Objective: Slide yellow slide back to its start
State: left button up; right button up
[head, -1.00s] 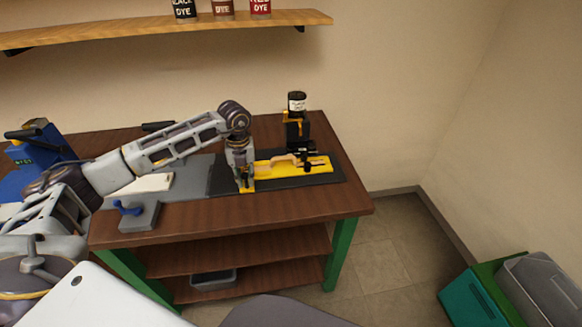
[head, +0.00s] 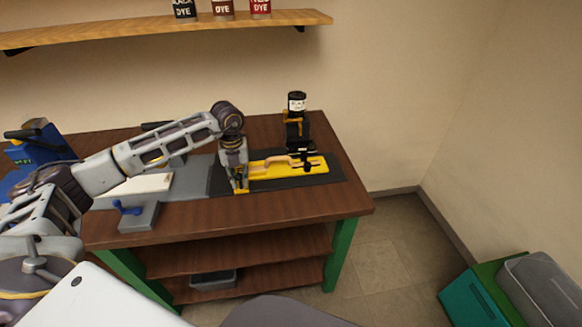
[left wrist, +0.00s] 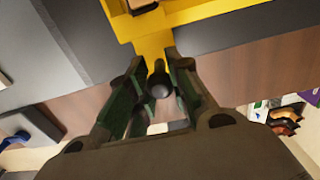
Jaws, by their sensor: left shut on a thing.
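The yellow slide (head: 284,169) lies flat on a dark mat on the bench, with a tan piece (head: 290,161) on top of it. Its near left end has a yellow tab with a dark round knob, which shows in the left wrist view (left wrist: 158,85). My left gripper (head: 241,187) is over that end, fingers pointing down. In the left wrist view its fingers (left wrist: 155,95) are shut around the knob. A black press with a dark-topped jar (head: 297,103) stands behind the slide. My right gripper is not in view.
The dark mat (head: 334,172) shows bare at the slide's right end. A grey block with a blue lever (head: 138,216) sits at the bench's front left. A blue machine (head: 40,147) stands further left. Green bins (head: 478,300) are on the floor at right.

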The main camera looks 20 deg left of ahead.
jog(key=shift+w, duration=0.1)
pick_arm(q)
jog(key=shift+a, duration=0.2)
jog(key=shift+s+a, duration=0.25)
jog(key=shift+a, duration=0.05)
jog(key=shift+s+a, duration=0.2)
jog(key=shift+a, duration=0.15)
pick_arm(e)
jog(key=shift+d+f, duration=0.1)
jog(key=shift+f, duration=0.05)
